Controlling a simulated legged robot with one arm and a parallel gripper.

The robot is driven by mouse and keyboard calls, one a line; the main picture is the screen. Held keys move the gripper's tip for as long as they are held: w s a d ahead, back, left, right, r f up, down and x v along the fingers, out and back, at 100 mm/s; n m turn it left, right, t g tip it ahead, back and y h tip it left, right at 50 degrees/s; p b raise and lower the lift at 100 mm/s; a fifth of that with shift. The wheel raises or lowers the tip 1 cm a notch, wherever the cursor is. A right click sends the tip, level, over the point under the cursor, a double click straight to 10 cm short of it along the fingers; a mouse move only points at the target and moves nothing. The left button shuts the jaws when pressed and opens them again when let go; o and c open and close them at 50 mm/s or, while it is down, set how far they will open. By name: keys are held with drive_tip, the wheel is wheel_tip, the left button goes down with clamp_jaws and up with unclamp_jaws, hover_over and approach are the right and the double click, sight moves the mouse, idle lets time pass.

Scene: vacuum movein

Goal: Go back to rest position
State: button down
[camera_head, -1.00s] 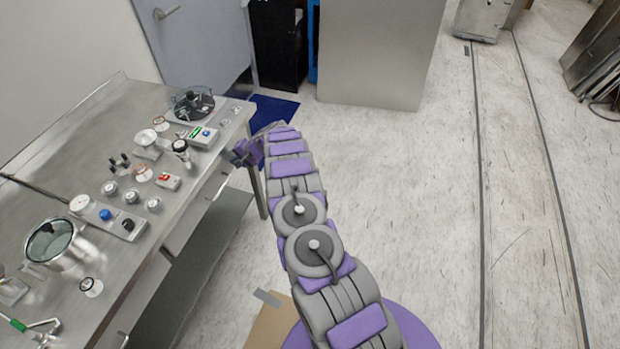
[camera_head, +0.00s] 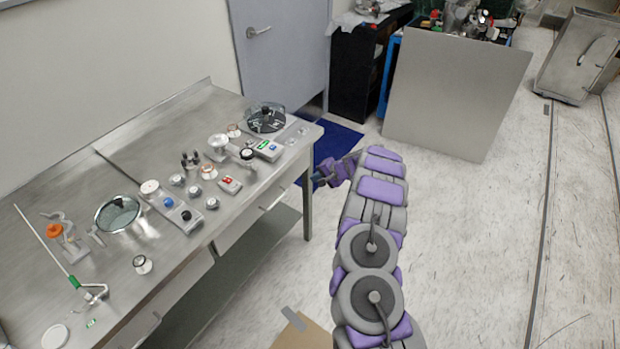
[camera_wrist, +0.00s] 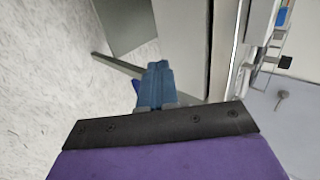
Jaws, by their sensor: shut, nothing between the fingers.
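My arm in grey and purple stretches forward over the floor in the head view, to the right of the steel bench (camera_head: 190,248). My gripper (camera_head: 322,179) is at the arm's far end, small and partly hidden, beside the bench's right end. In the wrist view my gripper (camera_wrist: 155,68) shows blue fingers close together, shut with nothing between them. It is apart from the bench, whose edge and leg show beyond it.
A grey panel (camera_head: 455,95) stands at the back right. A blue mat (camera_head: 335,140) lies by the door (camera_head: 285,60).

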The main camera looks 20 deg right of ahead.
drive_tip(key=s+a+r+n+g+y, duration=0.1)
drive_tip(key=s+a+r+n+g, duration=0.15)
drive_tip(key=s+a+r, duration=0.55)
drive_tip(key=s+a+r+n+g+y, duration=0.1)
drive_tip(key=s+a+r+n+g, duration=0.3)
drive_tip(key=a+r, duration=0.8)
drive_tip(key=s+a+r, duration=0.2)
drive_tip(key=s+r, duration=0.4)
drive_tip(key=s, duration=0.3)
drive_tip(key=s+r+n+g+h, duration=0.2)
drive_tip(key=s+r+n+h, duration=0.15)
drive_tip(key=s, duration=1.55)
drive_tip(key=s+d+h, duration=0.2)
drive_tip(key=s+d, duration=0.2)
drive_tip(key=s, duration=0.5)
drive_tip(key=s+d+h, duration=0.2)
drive_tip(key=s+d, duration=0.2)
drive_tip(key=s, duration=0.5)
drive_tip(key=shift+s+g, duration=0.35)
drive_tip(key=shift+h, duration=0.25)
